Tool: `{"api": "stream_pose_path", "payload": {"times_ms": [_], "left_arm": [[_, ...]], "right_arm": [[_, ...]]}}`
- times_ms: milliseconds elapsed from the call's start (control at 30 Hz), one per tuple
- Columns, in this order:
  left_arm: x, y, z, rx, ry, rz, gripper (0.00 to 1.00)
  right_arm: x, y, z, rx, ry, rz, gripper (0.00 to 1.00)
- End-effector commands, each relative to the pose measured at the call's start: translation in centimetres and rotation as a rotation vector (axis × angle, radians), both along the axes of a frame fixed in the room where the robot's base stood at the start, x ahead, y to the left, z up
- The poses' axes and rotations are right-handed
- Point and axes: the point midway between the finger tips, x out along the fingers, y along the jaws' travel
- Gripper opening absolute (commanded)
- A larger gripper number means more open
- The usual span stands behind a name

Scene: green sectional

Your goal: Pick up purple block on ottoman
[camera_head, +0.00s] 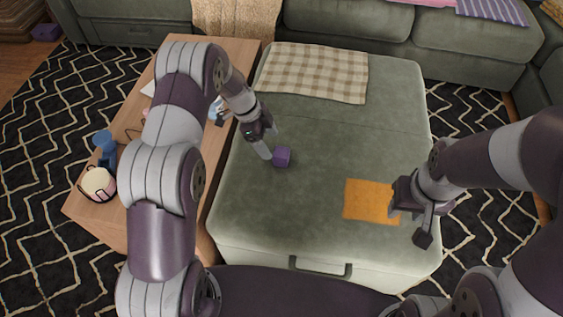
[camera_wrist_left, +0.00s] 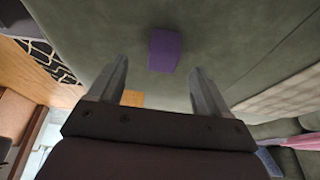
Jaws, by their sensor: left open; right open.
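The purple block (camera_head: 282,157) sits on the green ottoman (camera_head: 320,230), left of its middle. In the left wrist view the purple block (camera_wrist_left: 165,50) lies ahead of the fingers, roughly between their lines and a little beyond the tips. My left gripper (camera_head: 270,143) is open and empty, close beside the block, with its fingers pointing down toward it. The two spread fingers of my left gripper (camera_wrist_left: 157,82) show in the wrist view. My right gripper (camera_head: 408,216) is open near the ottoman's right side, at the edge of the orange cloth.
An orange cloth (camera_head: 370,201) lies flat on the ottoman at the front right. A checkered blanket (camera_head: 316,72) covers its back left. A wooden table (camera_head: 84,207) with several small items stands at the left. A green sofa (camera_head: 340,22) runs along the back.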

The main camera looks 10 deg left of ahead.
Motion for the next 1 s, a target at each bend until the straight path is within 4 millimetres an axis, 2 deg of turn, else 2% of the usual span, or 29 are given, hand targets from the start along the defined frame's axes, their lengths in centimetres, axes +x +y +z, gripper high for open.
{"api": "stream_pose_path", "payload": {"times_ms": [33, 167, 433, 733, 900, 1000], "left_arm": [[0.0, -0.4, -1.1, 0.001, 0.001, 0.0, 0.78], [0.0, -1.0, -2.4, 0.002, 0.0, 0.0, 0.78], [0.6, -3.5, -6.3, 0.003, -0.001, 0.0, 0.78], [0.6, -3.9, -6.8, 0.003, -0.002, 0.001, 0.78], [0.6, -3.8, -6.8, 0.003, -0.002, 0.002, 0.22], [0.6, -3.8, -6.8, 0.003, -0.002, 0.002, 0.22]], "right_arm": [[0.0, 0.0, -0.4, 0.0, 0.0, 0.0, 0.43], [0.0, 0.0, -0.6, 0.0, 0.0, 0.0, 0.43], [0.0, 0.0, -2.0, 0.0, 0.0, 0.0, 0.43], [0.0, 0.0, -2.0, 0.0, 0.0, 0.0, 0.43], [0.0, 0.0, -2.0, 0.0, 0.0, 0.0, 0.43], [0.0, 0.0, -2.0, 0.0, 0.0, 0.0, 0.43]]}}
